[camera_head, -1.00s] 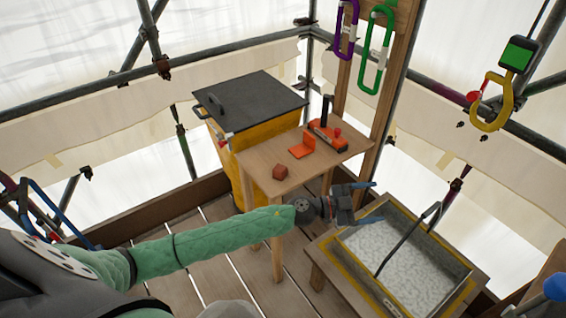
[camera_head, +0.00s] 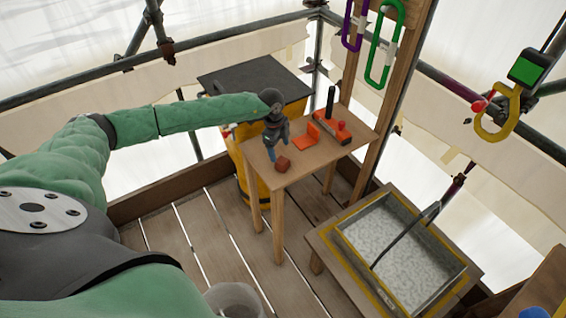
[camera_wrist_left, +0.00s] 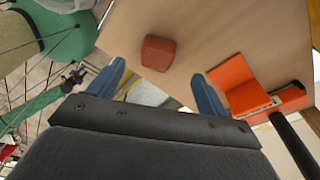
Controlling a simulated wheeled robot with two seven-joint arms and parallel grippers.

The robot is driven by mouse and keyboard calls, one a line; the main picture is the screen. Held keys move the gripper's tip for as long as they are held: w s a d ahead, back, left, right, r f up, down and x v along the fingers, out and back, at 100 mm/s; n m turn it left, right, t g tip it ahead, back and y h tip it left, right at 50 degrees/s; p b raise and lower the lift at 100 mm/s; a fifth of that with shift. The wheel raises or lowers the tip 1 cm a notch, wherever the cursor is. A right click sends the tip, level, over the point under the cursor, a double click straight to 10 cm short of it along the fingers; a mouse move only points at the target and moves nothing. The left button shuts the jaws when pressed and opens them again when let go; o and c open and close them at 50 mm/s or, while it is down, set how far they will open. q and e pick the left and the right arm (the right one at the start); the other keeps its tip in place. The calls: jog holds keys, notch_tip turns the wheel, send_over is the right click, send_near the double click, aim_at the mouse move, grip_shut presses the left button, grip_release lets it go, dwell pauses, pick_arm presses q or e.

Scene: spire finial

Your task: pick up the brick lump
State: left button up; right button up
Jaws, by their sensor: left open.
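The brick lump (camera_head: 283,164), a small reddish-brown block, sits on the small wooden table (camera_head: 306,172) near its front left edge. My left gripper (camera_head: 278,157) is over the table's left end, pointing down, right beside the lump in the head view. In the left wrist view the lump (camera_wrist_left: 158,53) lies ahead of the two blue fingertips (camera_wrist_left: 160,72), roughly between their lines. The left fingers are apart and nothing is between them. My right gripper is not in view.
An orange bracket (camera_head: 306,136) and an orange tool with a black upright handle (camera_head: 333,125) stand on the same table. A yellow bin with a dark lid (camera_head: 240,75) is behind. A grey tray (camera_head: 345,233) of pale material stands at lower right.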

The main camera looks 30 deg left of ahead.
aim_at(282, 160)
pick_arm(q)
jog(key=f, duration=0.1)
jog(key=f+b, duration=0.1)
jog(key=shift+d+f, duration=0.2)
jog(key=shift+f, duration=0.15)
jog(key=f, duration=0.1)
jog(key=f+b, duration=0.1)
jog(key=f, duration=0.1)
jog(key=shift+s+d+f+b, duration=0.15)
jog(key=shift+d+f+b, duration=0.15)
jog(key=shift+b, duration=0.05)
jog(key=shift+f, duration=0.4)
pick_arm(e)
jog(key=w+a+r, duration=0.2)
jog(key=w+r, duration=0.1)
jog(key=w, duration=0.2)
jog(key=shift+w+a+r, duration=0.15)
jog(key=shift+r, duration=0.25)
pick_arm(q)
jog(key=shift+d, duration=0.1)
jog(key=c, duration=1.2)
jog(key=shift+r, duration=0.15)
